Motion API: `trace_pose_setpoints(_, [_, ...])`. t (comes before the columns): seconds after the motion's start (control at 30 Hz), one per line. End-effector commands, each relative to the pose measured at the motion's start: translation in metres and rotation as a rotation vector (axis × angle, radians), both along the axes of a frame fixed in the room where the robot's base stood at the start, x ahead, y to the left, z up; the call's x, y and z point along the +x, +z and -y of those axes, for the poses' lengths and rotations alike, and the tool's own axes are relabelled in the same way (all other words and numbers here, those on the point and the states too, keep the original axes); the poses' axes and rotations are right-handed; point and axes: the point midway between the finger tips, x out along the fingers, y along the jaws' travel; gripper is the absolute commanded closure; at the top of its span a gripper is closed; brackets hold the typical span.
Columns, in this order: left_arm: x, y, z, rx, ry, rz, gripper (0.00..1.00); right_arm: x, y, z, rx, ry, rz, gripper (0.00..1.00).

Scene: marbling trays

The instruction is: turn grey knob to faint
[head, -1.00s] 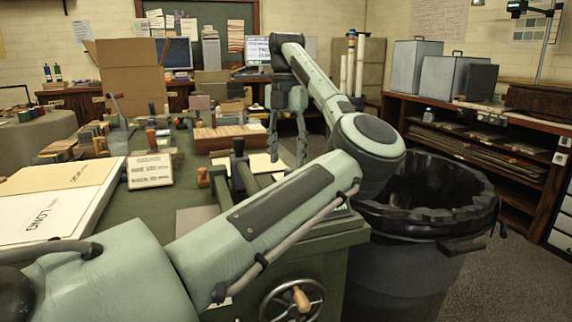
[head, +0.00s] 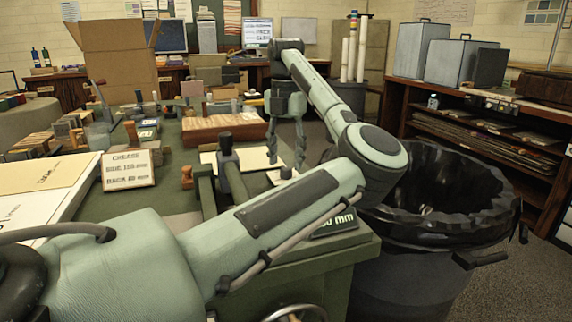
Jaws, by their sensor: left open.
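A small dark grey knob-like thing (head: 286,172) stands on a pale plate on the green table, at the table's right side. It may be the grey knob; its pointer and any "faint" mark are too small to read. My left gripper (head: 286,156) points down over that spot, fingers apart and empty. Whether the fingers are around the knob or only above it I cannot tell. My left arm crosses the front of the table and hides part of it. My right gripper is not in view.
A black-lined bin (head: 440,195) stands right of the table. A dark upright clamp or lever (head: 228,160) stands left of the gripper. A wooden block (head: 222,128) lies behind it. A lettered sign (head: 128,169) and a large open board (head: 45,190) are at left.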

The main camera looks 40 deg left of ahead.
Motion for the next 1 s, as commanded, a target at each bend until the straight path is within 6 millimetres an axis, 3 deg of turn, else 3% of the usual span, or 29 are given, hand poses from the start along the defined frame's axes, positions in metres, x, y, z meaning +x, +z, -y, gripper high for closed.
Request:
trace_pose_setpoints(0.2, [0.000, -0.021, 0.000, 0.000, 0.000, 0.000, 0.54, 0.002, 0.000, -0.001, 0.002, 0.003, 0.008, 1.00])
trace_pose_setpoints(0.5, [0.000, -0.023, 0.000, 0.000, 0.000, 0.001, 0.55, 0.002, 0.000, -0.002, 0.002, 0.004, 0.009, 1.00])
trace_pose_setpoints(0.87, [0.000, -0.022, 0.000, 0.000, 0.000, 0.001, 1.00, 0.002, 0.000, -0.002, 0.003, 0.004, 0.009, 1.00])
trace_pose_setpoints(1.0, [0.000, -0.022, 0.000, 0.000, 0.002, 0.001, 1.00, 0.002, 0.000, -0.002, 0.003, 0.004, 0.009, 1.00])
